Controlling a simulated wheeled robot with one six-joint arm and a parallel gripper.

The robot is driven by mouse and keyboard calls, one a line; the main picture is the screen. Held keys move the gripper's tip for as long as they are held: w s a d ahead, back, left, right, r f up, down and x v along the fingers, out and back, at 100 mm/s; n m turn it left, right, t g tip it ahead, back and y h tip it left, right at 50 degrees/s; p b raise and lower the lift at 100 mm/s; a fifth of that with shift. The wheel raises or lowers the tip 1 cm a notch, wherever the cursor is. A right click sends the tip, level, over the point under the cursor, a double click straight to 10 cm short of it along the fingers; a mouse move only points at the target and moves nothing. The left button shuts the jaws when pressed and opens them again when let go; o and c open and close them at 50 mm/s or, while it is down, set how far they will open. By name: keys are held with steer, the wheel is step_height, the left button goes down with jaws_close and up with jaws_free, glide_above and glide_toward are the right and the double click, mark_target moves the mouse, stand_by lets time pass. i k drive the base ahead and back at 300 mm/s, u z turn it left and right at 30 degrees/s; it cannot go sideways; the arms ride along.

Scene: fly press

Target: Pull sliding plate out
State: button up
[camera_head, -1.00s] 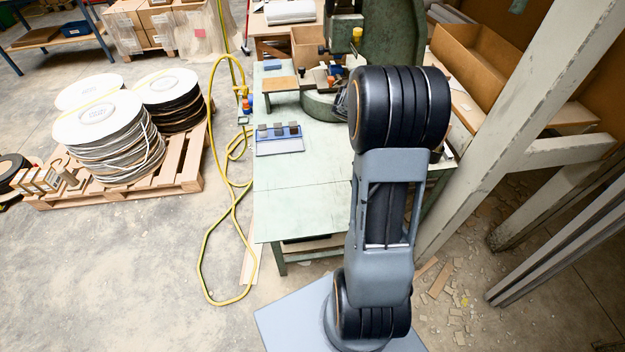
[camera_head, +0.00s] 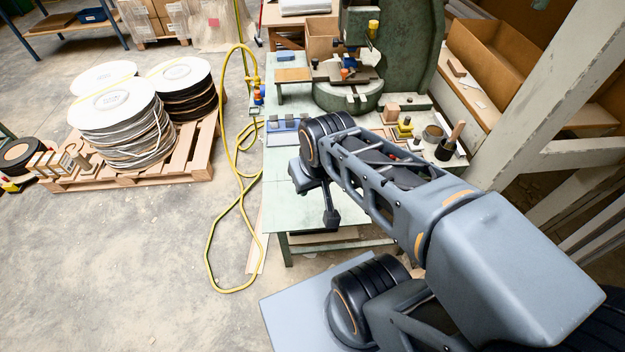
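The green fly press (camera_head: 412,55) stands at the back of the pale green bench (camera_head: 285,210). On its round bed (camera_head: 335,98) sits a dark flat plate (camera_head: 362,76) with small fittings. A tan flat piece (camera_head: 293,75) lies just left of the bed; I cannot tell which of these is the sliding plate. My gripper (camera_head: 331,216) hangs at the end of my bent arm, above the front part of the bench. It is well in front of the press and apart from both pieces. It is small and dark, and its fingers do not show clearly.
A blue tray (camera_head: 283,137) with several grey blocks lies on the bench behind my wrist. Small blocks and a pot (camera_head: 446,149) stand at the bench's right. A yellow hose (camera_head: 212,240) hangs along the left side. A slanted pale beam (camera_head: 545,95) stands at right.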

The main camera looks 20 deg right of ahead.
mark_target(331, 70)
steer(key=k, duration=0.5)
steer(key=u, duration=1.2)
steer(key=i, duration=3.8)
steer(key=z, duration=3.8)
steer(key=i, duration=1)
steer(key=z, duration=0.05)
